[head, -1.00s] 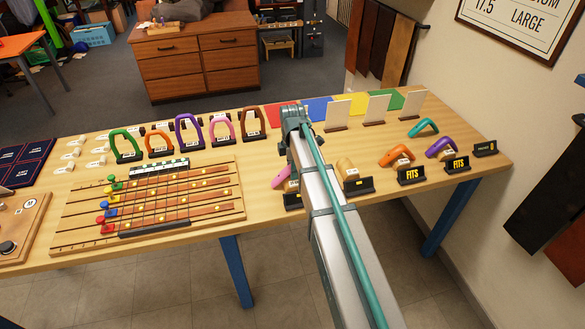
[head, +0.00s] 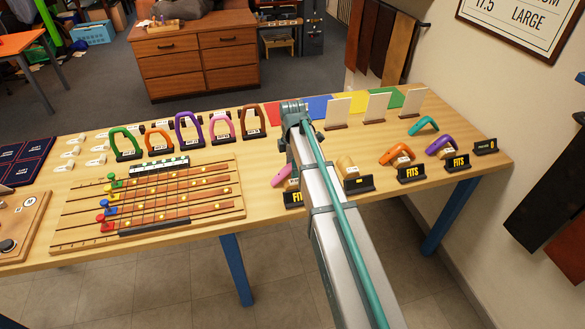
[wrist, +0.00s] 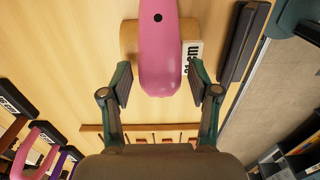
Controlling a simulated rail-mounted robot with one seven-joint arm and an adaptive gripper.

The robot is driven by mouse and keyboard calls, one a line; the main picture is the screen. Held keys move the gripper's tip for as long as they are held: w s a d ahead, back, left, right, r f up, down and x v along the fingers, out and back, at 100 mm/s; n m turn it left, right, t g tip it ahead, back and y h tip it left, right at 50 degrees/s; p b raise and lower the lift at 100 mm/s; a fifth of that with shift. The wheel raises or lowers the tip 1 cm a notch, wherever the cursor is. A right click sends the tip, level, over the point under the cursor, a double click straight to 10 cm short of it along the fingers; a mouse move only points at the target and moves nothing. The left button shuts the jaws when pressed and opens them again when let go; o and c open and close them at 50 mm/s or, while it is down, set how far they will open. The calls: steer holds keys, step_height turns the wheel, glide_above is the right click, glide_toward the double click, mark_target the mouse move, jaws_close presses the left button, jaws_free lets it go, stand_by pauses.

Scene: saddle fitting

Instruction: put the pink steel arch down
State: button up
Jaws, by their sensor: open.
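The pink steel arch (head: 281,175) shows in part left of my forearm in the head view. In the wrist view the pink arch (wrist: 158,50) lies over a tan wooden block (wrist: 129,38) with a white label. My gripper (wrist: 160,84) is open, one finger on each side of the arch's near end, with gaps visible. In the head view the gripper and most of the block are hidden behind my arm. A black sign (head: 293,199) in front of the arch reads FITS.
To the right are a bare wooden block (head: 347,168), an orange arch (head: 396,154), a purple arch (head: 439,146) and a loose teal arch (head: 423,125). A slotted board (head: 150,205) lies left; several coloured frames stand behind it.

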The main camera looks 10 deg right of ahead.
step_height(320, 180, up, 12)
steer(key=b, duration=0.2)
steer(key=shift+f, duration=0.25)
